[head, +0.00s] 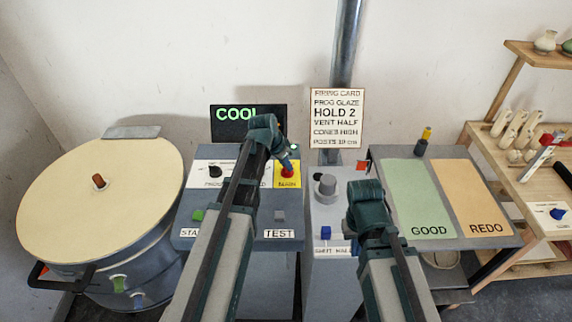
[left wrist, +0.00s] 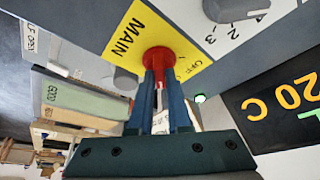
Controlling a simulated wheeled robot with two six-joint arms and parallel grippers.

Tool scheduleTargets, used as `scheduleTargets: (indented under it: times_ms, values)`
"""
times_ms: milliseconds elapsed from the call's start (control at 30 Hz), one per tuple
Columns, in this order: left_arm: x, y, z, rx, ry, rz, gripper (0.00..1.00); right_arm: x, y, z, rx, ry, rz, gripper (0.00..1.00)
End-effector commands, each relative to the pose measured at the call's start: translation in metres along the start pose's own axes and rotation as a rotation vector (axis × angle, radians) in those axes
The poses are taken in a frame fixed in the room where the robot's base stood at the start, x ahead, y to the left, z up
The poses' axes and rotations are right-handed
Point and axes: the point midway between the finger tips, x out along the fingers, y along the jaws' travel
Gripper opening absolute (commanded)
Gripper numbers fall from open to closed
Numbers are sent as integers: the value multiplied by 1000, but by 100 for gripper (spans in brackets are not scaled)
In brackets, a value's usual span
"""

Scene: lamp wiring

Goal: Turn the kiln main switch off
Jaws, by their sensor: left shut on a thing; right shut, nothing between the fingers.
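The main switch is a red knob (head: 287,172) on a yellow plate (head: 291,182) at the right of the grey control panel. In the left wrist view the red knob (left wrist: 158,58) sits on the yellow plate (left wrist: 140,35) marked MAIN, with small, partly hidden lettering beside it. My left gripper (head: 288,163) is shut on the red knob, with its blue fingers (left wrist: 160,88) on either side of it. My right gripper (head: 364,190) is shut and empty over the vent box; its fingertips are hard to see.
A dark display (head: 230,122) reads COOL, and its 20 C shows in the left wrist view (left wrist: 290,98). The round kiln (head: 90,210) stands at left. A firing card (head: 337,118) is behind. GOOD (head: 415,195) and REDO (head: 468,195) areas and a wooden rack (head: 500,110) are at right.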

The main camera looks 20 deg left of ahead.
Motion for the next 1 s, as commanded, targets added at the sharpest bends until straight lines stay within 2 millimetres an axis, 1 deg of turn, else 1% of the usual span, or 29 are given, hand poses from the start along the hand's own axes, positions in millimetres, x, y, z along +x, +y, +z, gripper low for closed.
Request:
scheduleTargets:
  times_ms: [267, 467, 667, 1000]
  values:
    - [0, 0, 0, -11, 0, -5, 0, 0, 0, 0, 0, 0, 0, 0]
    - [0, 2, 0, -82, 0, -35, 0, 0, 0, 0, 0, 0, 0, 0]
    - [0, 3, 0, -227, 1, -95, 0, 0, 0, 0, 0, 0, 0, 0]
    - [1, 4, -1, -524, 1, -219, 0, 0, 0, 0, 0, 0, 0, 0]
